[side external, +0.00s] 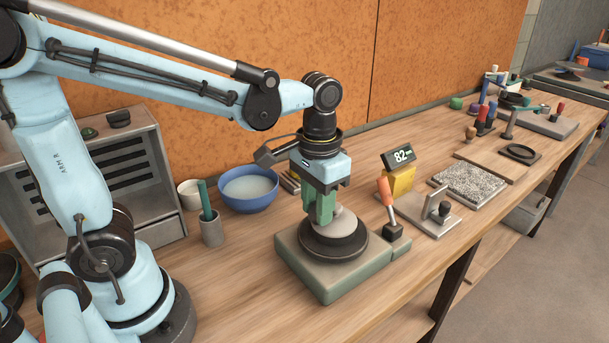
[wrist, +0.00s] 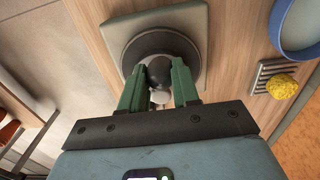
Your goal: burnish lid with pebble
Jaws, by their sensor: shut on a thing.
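The lid (side external: 344,222) is a pale grey, low round piece on a dark round wheel head (side external: 335,247), which stands on a square grey-green base (side external: 318,283). In the wrist view the lid (wrist: 166,43) lies just beyond my fingertips. My gripper (side external: 322,220) points down over the lid, left of its middle in the side view. Its green fingers (wrist: 159,67) are shut on a dark, rounded pebble (wrist: 157,72). A pale piece shows just below the pebble there. The fingers hide the pebble in the side view, and I cannot tell whether it touches the lid.
An orange-handled tool (side external: 386,191) stands close right of the base. A display reading 82 (side external: 399,157) is behind it. A blue bowl (side external: 248,191) and a cup with a green tool (side external: 211,231) are left. A yellow sponge (wrist: 282,85) lies on a slatted dish (wrist: 268,70).

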